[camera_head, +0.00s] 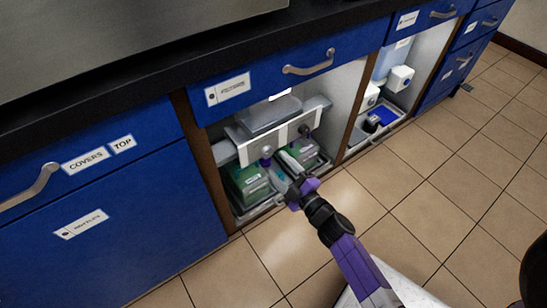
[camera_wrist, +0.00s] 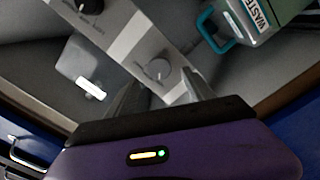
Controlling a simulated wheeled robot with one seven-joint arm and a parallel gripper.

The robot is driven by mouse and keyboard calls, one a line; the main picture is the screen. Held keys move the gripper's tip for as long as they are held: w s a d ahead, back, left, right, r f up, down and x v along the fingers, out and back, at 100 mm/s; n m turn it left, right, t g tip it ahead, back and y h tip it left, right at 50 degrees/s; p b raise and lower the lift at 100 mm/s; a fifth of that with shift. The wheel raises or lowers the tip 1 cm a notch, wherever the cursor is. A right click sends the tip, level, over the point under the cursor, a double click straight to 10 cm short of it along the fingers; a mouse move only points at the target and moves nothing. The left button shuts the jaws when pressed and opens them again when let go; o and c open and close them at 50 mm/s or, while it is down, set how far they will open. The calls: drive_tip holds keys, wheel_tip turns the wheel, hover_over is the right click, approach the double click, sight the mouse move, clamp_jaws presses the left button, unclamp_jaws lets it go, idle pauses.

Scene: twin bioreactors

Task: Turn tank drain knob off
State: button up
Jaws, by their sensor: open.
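A pale control panel (camera_head: 248,150) spans the open cabinet bay and carries two knobs. In the wrist view, a grey round knob (camera_wrist: 158,70) sits on the panel (camera_wrist: 122,32), and a dark knob (camera_wrist: 90,5) is cut by the top edge. No label shows which one is the tank drain knob. My gripper (camera_wrist: 162,88) is open, its two fingers on either side of the grey knob in the picture. Whether they touch it, I cannot tell. In the head view my gripper (camera_head: 280,178) reaches into the bay, in front of the panel.
A green container (camera_head: 247,184) stands low in the bay; a box labelled WASTE (camera_wrist: 250,18) with a teal handle shows in the wrist view. Blue drawers (camera_head: 90,160) flank the bay on the left. The tiled floor (camera_head: 440,150) at right is clear.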

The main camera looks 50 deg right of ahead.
drive_tip(key=shift+v, duration=1.3)
